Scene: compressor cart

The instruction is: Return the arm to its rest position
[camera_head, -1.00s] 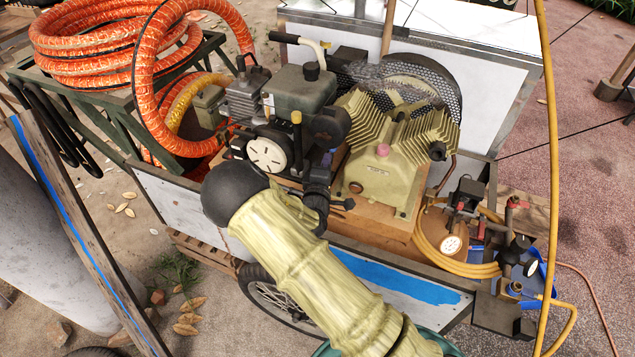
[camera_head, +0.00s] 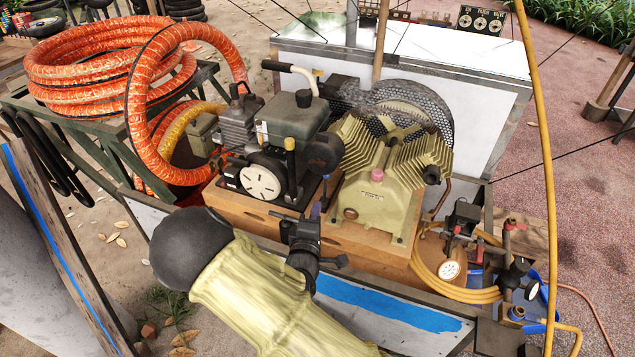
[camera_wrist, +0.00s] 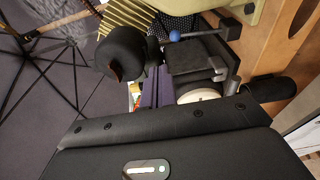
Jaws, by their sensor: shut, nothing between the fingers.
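My arm, with a pale yellow sleeve and a black ball-shaped joint, crosses the lower middle of the head view. My gripper (camera_head: 315,211) is the black part with purplish fingers beyond the sleeve. It appears in front of the compressor cart's near side, and its gap to the cart is hard to judge. The fingers are shut and empty. In the wrist view the purplish fingers (camera_wrist: 150,92) show beyond my dark housing, with machinery behind them. Part of the gripper is dark and hard to make out against the machinery.
The engine (camera_head: 292,122) and the finned compressor pump (camera_head: 376,200) stand close behind my arm. An orange hose coil (camera_head: 95,75) lies at left. A yellow hose (camera_head: 543,150) hangs at right, near a gauge (camera_head: 449,270). A blue-striped board (camera_head: 50,235) leans at lower left.

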